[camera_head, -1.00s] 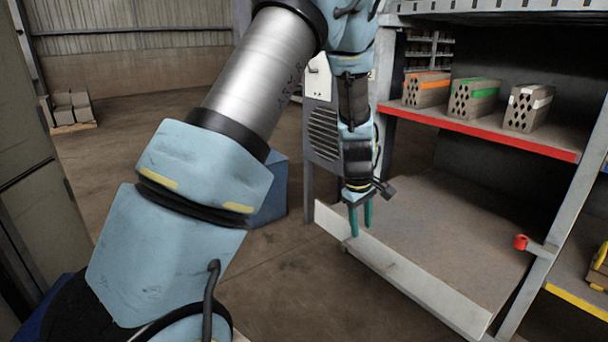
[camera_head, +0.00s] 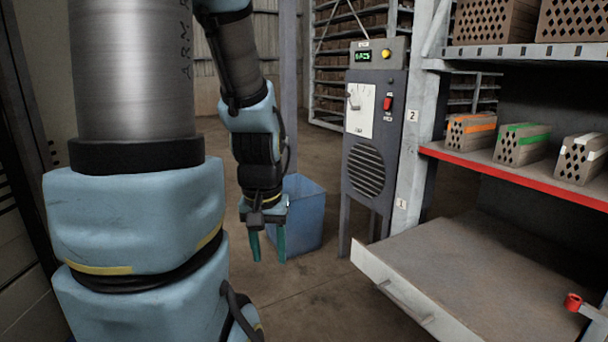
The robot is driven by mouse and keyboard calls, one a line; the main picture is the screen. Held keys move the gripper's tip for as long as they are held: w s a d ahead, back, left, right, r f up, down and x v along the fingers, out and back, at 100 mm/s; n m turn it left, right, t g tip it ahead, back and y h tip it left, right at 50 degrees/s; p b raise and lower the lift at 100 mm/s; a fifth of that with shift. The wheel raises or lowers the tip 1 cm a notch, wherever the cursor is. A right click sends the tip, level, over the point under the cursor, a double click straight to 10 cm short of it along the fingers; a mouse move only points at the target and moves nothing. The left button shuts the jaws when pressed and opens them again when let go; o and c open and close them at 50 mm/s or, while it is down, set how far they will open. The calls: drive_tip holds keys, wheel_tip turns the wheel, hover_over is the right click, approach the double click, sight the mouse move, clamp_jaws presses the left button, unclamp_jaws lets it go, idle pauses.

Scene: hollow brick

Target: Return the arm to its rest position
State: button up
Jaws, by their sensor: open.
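My gripper (camera_head: 268,245) hangs at the end of my arm, left of centre in the head view. Its two green fingers point down and stand apart, with nothing between them. It is in front of a blue bin (camera_head: 306,222) in the picture and left of the shelf rack, apart from both as far as I can see. My arm's large light-blue and metal links fill the left of the view.
A grey control cabinet (camera_head: 372,150) with a display stands right of the bin. The rack has a pulled-out lower board (camera_head: 470,270) and a red-edged shelf (camera_head: 520,178) holding hollow bricks with orange (camera_head: 470,131), green (camera_head: 522,145) and white (camera_head: 580,158) stripes. Floor before the bin is clear.

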wheel_tip(320, 180, up, 15)
drive_tip(key=p, duration=1.3)
drive_tip(key=shift+p, duration=0.3)
